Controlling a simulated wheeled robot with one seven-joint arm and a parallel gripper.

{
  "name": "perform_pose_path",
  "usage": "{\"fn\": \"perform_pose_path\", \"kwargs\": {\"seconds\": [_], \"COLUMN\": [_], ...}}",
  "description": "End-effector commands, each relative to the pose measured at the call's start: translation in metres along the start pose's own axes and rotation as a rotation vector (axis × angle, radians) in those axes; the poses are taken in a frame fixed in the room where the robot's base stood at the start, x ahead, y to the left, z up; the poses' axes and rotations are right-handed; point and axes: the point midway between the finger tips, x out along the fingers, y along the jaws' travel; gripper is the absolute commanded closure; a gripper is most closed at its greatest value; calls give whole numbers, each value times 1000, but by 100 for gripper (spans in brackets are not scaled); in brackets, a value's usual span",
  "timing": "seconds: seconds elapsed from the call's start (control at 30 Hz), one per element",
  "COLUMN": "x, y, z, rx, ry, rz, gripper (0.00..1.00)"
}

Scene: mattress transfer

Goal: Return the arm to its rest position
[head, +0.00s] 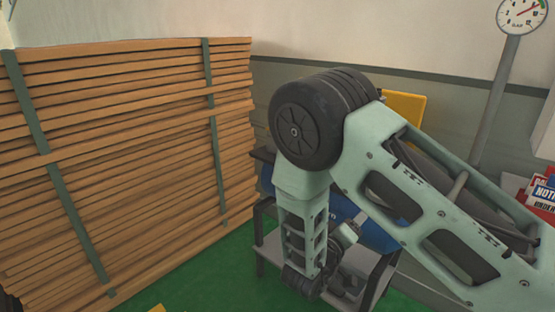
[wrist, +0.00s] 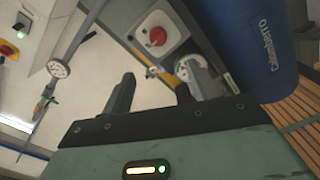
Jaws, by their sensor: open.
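My arm is folded in the head view, with its black round elbow joint high in the middle and the forearm hanging down. My gripper (wrist: 155,95) shows in the wrist view with its two dark fingers apart and nothing between them. In the head view the arm's lower end is in front of a dark stand (head: 375,285) and a blue object (head: 350,215). The fingers cannot be made out clearly there.
A tall stack of wooden slats (head: 120,160) with green straps stands at left. A blue cylinder (wrist: 255,45) is close to my gripper at right. A red button on a white box (wrist: 157,37) is beyond the fingers. A dial gauge on a post (head: 522,14) stands at right.

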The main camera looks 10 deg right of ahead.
Motion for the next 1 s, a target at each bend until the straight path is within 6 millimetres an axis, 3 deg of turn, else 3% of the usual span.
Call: {"fn": "perform_pose_path", "kwargs": {"seconds": [0.17,0.27,0.43,0.57,0.7,0.8,1.0], "x": [-13,-43,-127,-199,-264,-292,-302], "y": [-18,-33,-33,-4,45,84,143], "z": [-24,-50,-89,-96,-71,-37,31], "rx": [140,263,378,344,182,18,-267], "ry": [-15,-33,-79,-126,-190,-245,-341], "rz": [-249,-525,-1017,-1336,-1581,-1664,-1629], "gripper": [40,40,40,40,40,40,40]}}
